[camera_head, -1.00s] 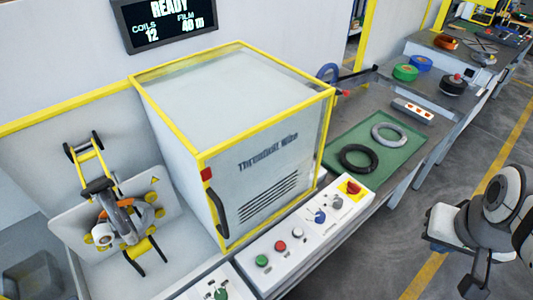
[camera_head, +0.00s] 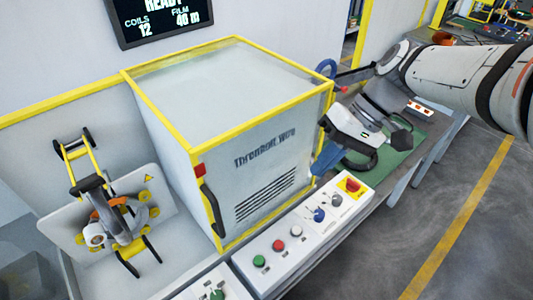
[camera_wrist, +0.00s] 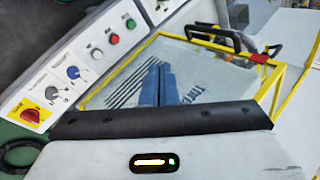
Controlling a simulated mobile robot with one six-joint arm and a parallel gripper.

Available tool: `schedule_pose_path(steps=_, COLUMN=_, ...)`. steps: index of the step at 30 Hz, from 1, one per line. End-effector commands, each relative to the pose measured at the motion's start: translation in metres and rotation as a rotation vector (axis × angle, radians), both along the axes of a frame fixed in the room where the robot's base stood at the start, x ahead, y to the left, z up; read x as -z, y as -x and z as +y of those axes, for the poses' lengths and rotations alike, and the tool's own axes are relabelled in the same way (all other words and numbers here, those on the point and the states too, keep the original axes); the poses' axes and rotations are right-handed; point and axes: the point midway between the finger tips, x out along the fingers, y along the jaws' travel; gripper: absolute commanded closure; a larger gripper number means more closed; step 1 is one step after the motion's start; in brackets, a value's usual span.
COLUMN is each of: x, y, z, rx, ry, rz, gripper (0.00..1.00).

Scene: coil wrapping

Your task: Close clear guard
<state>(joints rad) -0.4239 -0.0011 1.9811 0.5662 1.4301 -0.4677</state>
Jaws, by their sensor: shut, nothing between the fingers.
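The clear guard (camera_head: 225,90) is a yellow-edged box with a "Threnholt Wire" front panel, a vent grille and a black handle (camera_head: 212,206) at its left front edge. It stands to the right of the wrapping unit (camera_head: 115,215), which is uncovered. My gripper (camera_head: 322,166) has blue fingers, shut and empty, by the guard's right front edge; I cannot tell if they touch it. In the wrist view the shut fingers (camera_wrist: 158,70) lie over the guard's front panel (camera_wrist: 125,85), with the handle (camera_wrist: 215,38) beyond.
The control panel (camera_head: 300,235) with coloured buttons and a red stop knob (camera_head: 352,184) runs along the front below the guard. A green mat (camera_head: 405,150) with a black ring (camera_head: 360,163) lies under my arm. A display (camera_head: 160,18) hangs behind.

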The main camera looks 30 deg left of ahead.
Motion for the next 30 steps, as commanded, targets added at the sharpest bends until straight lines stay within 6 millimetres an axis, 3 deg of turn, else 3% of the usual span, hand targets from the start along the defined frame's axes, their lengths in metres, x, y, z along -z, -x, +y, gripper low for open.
schedule_pose_path(steps=1, x=0.001, y=0.001, z=0.022, rx=-0.068, ry=-0.04, rz=0.042, gripper=1.0)
schedule_pose_path(steps=3, x=-0.002, y=0.005, z=0.044, rx=-0.137, ry=-0.092, rz=0.086, gripper=1.0)
schedule_pose_path(steps=6, x=-0.006, y=0.009, z=0.064, rx=-0.203, ry=-0.142, rz=0.126, gripper=1.0)
schedule_pose_path(steps=14, x=0.003, y=0.023, z=0.081, rx=-0.236, ry=-0.169, rz=0.148, gripper=1.0)
schedule_pose_path(steps=26, x=0.059, y=0.074, z=0.114, rx=-0.236, ry=-0.165, rz=0.147, gripper=1.0)
schedule_pose_path(steps=30, x=0.057, y=0.092, z=0.127, rx=-0.237, ry=-0.167, rz=0.145, gripper=1.0)
